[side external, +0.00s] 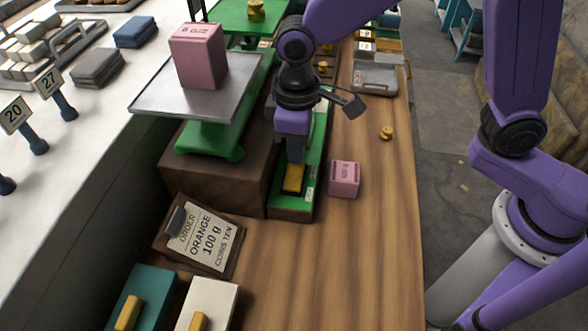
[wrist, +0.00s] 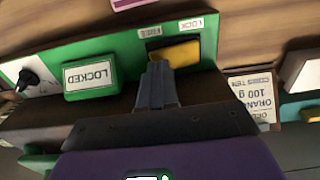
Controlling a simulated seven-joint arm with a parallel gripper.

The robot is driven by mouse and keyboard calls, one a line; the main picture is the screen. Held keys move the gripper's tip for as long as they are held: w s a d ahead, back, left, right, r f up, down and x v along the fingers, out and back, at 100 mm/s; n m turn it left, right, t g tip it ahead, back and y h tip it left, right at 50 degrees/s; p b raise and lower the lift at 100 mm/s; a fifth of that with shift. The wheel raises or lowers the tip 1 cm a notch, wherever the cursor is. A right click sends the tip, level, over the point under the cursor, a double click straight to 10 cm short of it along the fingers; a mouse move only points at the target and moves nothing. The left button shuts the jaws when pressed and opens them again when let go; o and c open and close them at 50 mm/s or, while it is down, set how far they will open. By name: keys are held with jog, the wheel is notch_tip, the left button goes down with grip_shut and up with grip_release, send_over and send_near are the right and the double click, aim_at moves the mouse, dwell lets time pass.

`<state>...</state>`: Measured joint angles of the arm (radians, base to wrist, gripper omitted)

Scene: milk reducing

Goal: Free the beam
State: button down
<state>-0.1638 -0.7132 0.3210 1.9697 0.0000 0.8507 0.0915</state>
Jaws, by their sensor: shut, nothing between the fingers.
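The green scale (side external: 212,138) stands on a brown block and carries a metal pan (side external: 160,96) with a large pink block (side external: 197,55). Its beam is not clearly visible. A green panel (side external: 313,150) runs beside the brown block and holds a yellow slider (side external: 293,178) in a dark slot. In the wrist view the yellow slider (wrist: 178,53) sits toward the LOCK label (wrist: 191,24), right of the FREE label (wrist: 150,32). A sign (wrist: 90,76) reads LOCKED. My gripper (side external: 296,160) is shut and empty. Its fingertips (wrist: 157,66) are at the slider's left side; contact is unclear.
A small pink cube (side external: 344,179) stands right of the panel. An order board (side external: 205,238) reads orange 100 g, coins ten. Brass weights (side external: 386,132) and a grey tray (side external: 374,78) lie farther back. The wooden counter's (side external: 365,250) front right is clear.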

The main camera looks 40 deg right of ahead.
jog(key=shift+f, duration=0.9)
dwell(0.4)
jog(key=shift+r, duration=3.55)
jog(key=shift+d, duration=0.1)
